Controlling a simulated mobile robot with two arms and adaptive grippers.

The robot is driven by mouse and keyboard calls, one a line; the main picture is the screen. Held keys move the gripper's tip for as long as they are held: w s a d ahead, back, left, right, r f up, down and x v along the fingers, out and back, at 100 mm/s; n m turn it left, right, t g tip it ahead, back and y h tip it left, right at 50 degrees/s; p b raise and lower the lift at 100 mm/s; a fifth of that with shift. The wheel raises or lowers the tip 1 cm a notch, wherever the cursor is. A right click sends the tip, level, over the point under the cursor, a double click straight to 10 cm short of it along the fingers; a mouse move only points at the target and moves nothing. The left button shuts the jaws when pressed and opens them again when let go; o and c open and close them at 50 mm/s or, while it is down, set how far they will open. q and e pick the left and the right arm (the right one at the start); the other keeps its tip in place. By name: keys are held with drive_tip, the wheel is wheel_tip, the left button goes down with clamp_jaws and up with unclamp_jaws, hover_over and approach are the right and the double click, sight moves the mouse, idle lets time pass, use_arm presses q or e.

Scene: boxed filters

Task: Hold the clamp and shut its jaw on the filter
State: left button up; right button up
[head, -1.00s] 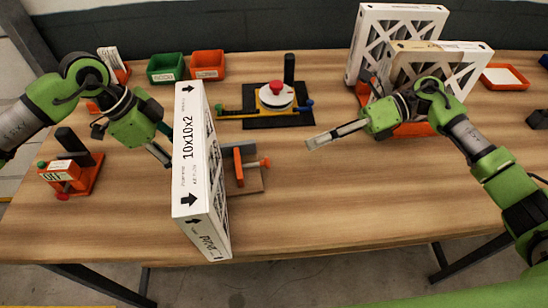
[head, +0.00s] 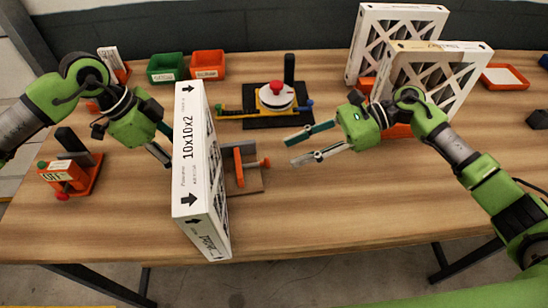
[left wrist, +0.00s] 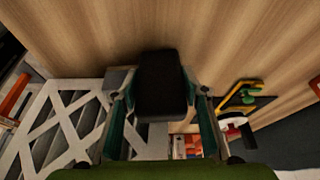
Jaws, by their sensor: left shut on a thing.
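The white filter (head: 200,175), printed 10x10x2, stands on edge at the left-centre of the table. Its lattice face (left wrist: 60,125) shows in the left wrist view. The clamp, with its orange jaw (head: 239,165) and small orange handle, sits just right of the filter, which hides part of it. My left gripper (head: 165,157) reaches down behind the filter's left side. In the left wrist view its fingers close around a black block (left wrist: 160,85), apparently the clamp's post. My right gripper (head: 303,147) is open and empty, right of the clamp, fingers pointing at it.
A fixture with a red knob (head: 276,90) stands behind the clamp. An orange device with a black post (head: 72,170) is at far left. Green (head: 166,69) and orange (head: 208,65) bins stand at the back. More filters (head: 430,75) stand at the right. The front-right table is clear.

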sight(274, 169)
drive_tip(key=x, duration=0.6)
drive_tip(key=shift+a+f, duration=0.1)
drive_tip(key=shift+a, duration=0.15)
clamp_jaws()
